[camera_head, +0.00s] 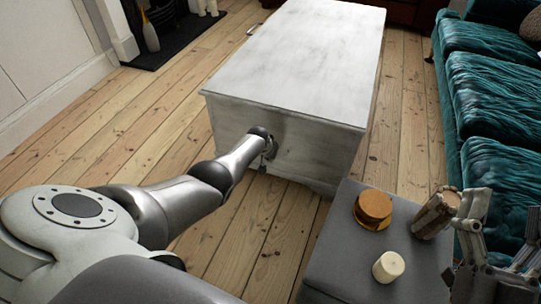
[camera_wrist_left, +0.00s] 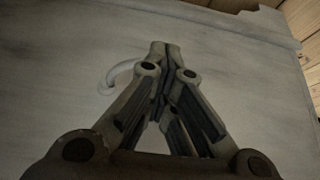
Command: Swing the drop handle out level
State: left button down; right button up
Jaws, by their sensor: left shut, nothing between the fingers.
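A whitewashed wooden chest (camera_head: 300,60) stands on the floorboards. My left gripper (camera_head: 268,148) is at its near end face, with the fingertips partly hidden by the wrist in the head view. In the left wrist view the left gripper (camera_wrist_left: 166,50) is shut and empty, its fingertips together in front of the pale face. The drop handle (camera_wrist_left: 118,73), a pale curved bar, shows just left of the fingertips and runs partly behind a finger. I cannot tell whether they touch. My right gripper (camera_head: 497,235) is at the right edge, its fingers spread apart.
A grey table (camera_head: 335,235) at the lower right bears round brown biscuits (camera_head: 373,206), a cream cylinder (camera_head: 388,266) and a brown bundle (camera_head: 435,213). A teal sofa (camera_head: 490,90) stands right of the chest. Bare floor lies left of the chest.

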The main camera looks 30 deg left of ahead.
pick_arm(q)
jog(key=shift+w+a+r, duration=0.1)
jog(key=shift+w+r, duration=0.25)
dwell(0.4)
jog(key=c, duration=0.7)
grip_release()
jog(key=shift+f, duration=0.1)
jog(key=shift+s, duration=0.1)
jog(key=shift+s+f, duration=0.1)
jog(key=shift+s, duration=0.1)
jog(key=shift+v, duration=6)
